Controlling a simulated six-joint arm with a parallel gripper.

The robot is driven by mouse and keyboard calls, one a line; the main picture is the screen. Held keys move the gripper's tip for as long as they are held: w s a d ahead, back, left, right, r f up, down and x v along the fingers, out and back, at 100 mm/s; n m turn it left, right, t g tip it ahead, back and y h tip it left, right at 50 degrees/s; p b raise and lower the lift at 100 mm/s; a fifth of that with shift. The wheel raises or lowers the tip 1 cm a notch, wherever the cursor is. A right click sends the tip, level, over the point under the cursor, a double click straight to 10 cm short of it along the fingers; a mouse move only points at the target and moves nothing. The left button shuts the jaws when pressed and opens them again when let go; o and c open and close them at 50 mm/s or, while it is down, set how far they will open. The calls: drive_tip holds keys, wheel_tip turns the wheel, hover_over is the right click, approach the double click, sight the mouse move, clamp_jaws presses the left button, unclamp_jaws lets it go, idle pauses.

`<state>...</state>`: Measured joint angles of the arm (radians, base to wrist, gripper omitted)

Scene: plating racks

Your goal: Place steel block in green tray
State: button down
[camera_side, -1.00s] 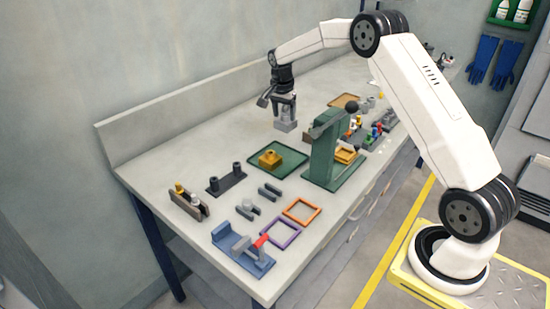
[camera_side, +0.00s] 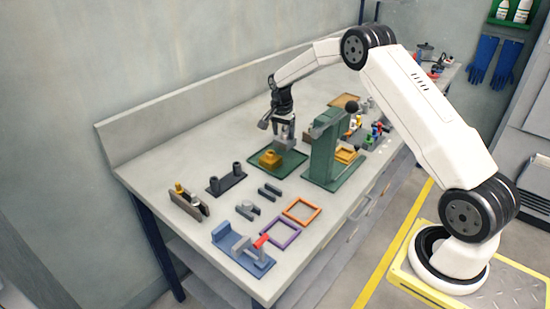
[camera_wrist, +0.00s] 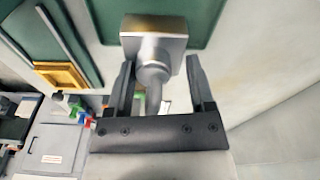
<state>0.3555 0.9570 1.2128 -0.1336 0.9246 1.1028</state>
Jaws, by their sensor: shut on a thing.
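The steel block (camera_side: 284,143) is held in my gripper (camera_side: 285,131), over the far right part of the green tray (camera_side: 293,163). In the wrist view, my gripper (camera_wrist: 159,66) is shut on the round stem of the steel block (camera_wrist: 172,44). The green tray also shows behind the block in the wrist view (camera_wrist: 104,17). A brass block (camera_side: 270,159) sits in the left part of the tray. I cannot tell whether the steel block touches the tray floor. A gold patch on its face may be a reflection or the brass block.
A green press-like stand (camera_side: 322,152) rises close to the right of the tray. A dark rack with two posts (camera_side: 227,180) lies to the left. Orange (camera_side: 302,210) and purple (camera_side: 281,233) frames lie in front. The bench behind the tray is clear.

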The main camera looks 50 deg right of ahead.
sight(281, 135)
drive_tip(key=shift+f, duration=1.5)
drive_tip(key=shift+f, duration=0.1)
unclamp_jaws()
drive_tip(key=shift+f, duration=0.1)
drive_tip(key=r, duration=0.4)
drive_tip(key=a+r, duration=0.1)
drive_tip(key=r, duration=0.7)
drive_tip(key=shift+a+r, duration=0.1)
drive_tip(key=shift+a, duration=0.1)
